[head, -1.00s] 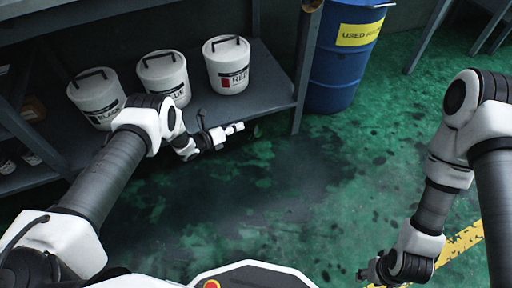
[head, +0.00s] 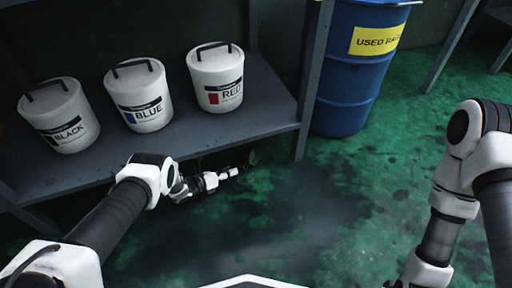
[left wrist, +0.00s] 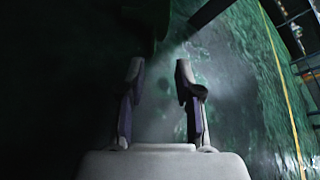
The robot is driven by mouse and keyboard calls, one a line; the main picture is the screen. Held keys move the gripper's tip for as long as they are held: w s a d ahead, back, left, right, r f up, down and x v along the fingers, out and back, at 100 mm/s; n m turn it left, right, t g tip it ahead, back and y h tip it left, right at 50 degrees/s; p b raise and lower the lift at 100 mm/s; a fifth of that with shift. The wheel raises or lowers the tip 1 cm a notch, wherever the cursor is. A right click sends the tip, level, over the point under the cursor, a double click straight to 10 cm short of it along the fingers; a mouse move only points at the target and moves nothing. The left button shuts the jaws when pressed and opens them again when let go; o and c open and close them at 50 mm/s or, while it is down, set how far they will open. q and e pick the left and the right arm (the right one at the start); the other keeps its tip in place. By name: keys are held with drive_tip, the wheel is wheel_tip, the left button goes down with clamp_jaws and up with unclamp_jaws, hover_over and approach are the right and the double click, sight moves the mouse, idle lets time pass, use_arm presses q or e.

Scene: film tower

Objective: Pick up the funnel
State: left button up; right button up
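I cannot make out a funnel in the head view. In the left wrist view a dark, unclear shape (left wrist: 148,22) hangs at the top middle, beyond the fingertips; I cannot tell what it is. My left gripper (head: 224,176) is in front of the shelf's front edge, pointing right, over the dark green floor. In the left wrist view its two fingers (left wrist: 160,78) stand apart with nothing visible between them. My right arm comes down the right side of the head view, and its gripper is cut off at the bottom edge.
A grey shelf (head: 262,112) holds white buckets labelled BLACK (head: 60,118), BLUE (head: 139,97) and RED (head: 216,80). A blue drum (head: 345,90) stands right of the shelf post (head: 312,90). The stained green floor (head: 335,195) in the middle is clear.

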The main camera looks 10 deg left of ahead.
sight(251, 163)
use_arm(q)
drive_tip(key=b+x, duration=0.6)
drive_tip(key=x, duration=0.2)
drive_tip(key=shift+w+a+f+b, duration=0.1)
drive_tip(key=shift+f+b, duration=0.05)
drive_tip(key=shift+b, duration=0.25)
use_arm(e)
drive_tip(key=shift+t, duration=0.3)
drive_tip(key=w+f, duration=0.1)
drive_tip(key=f, duration=0.3)
drive_tip(key=w+f, duration=0.1)
drive_tip(key=f, duration=0.2)
drive_tip(key=shift+w+d, duration=0.1)
drive_tip(key=shift+w, duration=0.2)
use_arm(q)
drive_tip(key=shift+w, duration=0.2)
drive_tip(key=shift+r, duration=0.3)
use_arm(e)
drive_tip(key=shift+r, duration=0.1)
use_arm(q)
clamp_jaws()
